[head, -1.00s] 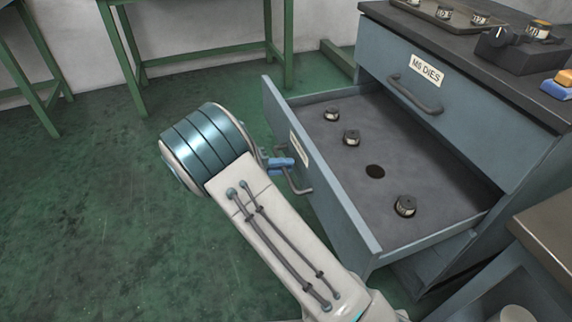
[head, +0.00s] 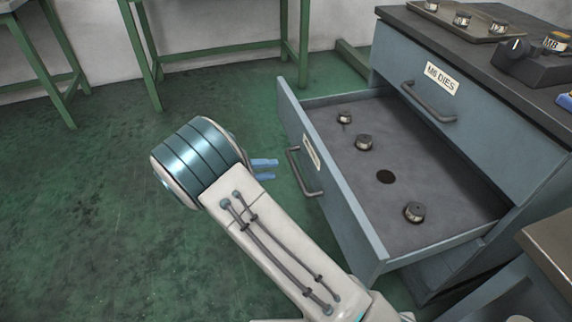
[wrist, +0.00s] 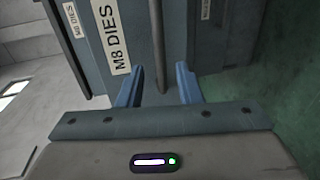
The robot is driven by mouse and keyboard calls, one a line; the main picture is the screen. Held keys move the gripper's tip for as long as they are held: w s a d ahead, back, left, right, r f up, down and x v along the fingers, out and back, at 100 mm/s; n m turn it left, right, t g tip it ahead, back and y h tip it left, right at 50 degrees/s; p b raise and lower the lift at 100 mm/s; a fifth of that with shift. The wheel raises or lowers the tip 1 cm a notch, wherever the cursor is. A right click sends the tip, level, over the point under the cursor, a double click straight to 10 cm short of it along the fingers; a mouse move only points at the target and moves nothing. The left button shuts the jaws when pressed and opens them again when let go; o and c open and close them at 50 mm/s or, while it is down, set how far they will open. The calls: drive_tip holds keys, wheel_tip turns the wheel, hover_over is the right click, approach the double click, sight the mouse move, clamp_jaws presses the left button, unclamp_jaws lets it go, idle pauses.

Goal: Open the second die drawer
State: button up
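The second die drawer (head: 345,216) is pulled well out of the blue-grey cabinet. Three small round dies and a dark round hole show on its floor. Its front carries a bar handle (head: 303,174) and a white label that reads M8 DIES in the wrist view (wrist: 119,40). My gripper (head: 265,169) is just left of the handle, apart from it.
The closed upper drawer (head: 470,95) has its own handle and label. Dies on a tray (head: 480,32) and a dark device (head: 525,62) stand on the cabinet top. A grey worktop (head: 550,242) is at the lower right. Green floor is clear to the left, with green-legged tables behind.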

drive_tip(key=v, duration=0.5)
drive_tip(key=shift+s+a+p, duration=0.1)
drive_tip(key=shift+a+p, duration=0.1)
drive_tip(key=shift+p, duration=0.2)
drive_tip(key=s+d+r+m+g+y+p, duration=0.1)
drive_tip(key=s+d+r+g+y+p, duration=0.25)
drive_tip(key=d+r+p, duration=0.55)
drive_tip(key=s+d+r+m+g+y+p, duration=0.1)
drive_tip(key=s+d+r+g+y+p, duration=0.2)
drive_tip(key=d+r, duration=0.7)
drive_tip(key=s+d+r+t+y+p, duration=0.2)
drive_tip(key=s+r+y+p, duration=0.2)
drive_tip(key=s+r+p, duration=0.3)
drive_tip(key=s+d+r+m+t+y+p, duration=0.1)
drive_tip(key=s+r+p, duration=0.6)
drive_tip(key=r, duration=0.7)
drive_tip(key=d+t+y+p, duration=0.1)
drive_tip(key=t+y, duration=0.1)
drive_tip(key=y, duration=0.1)
drive_tip(key=shift+s+d, duration=0.35)
drive_tip(key=shift+y, duration=0.25)
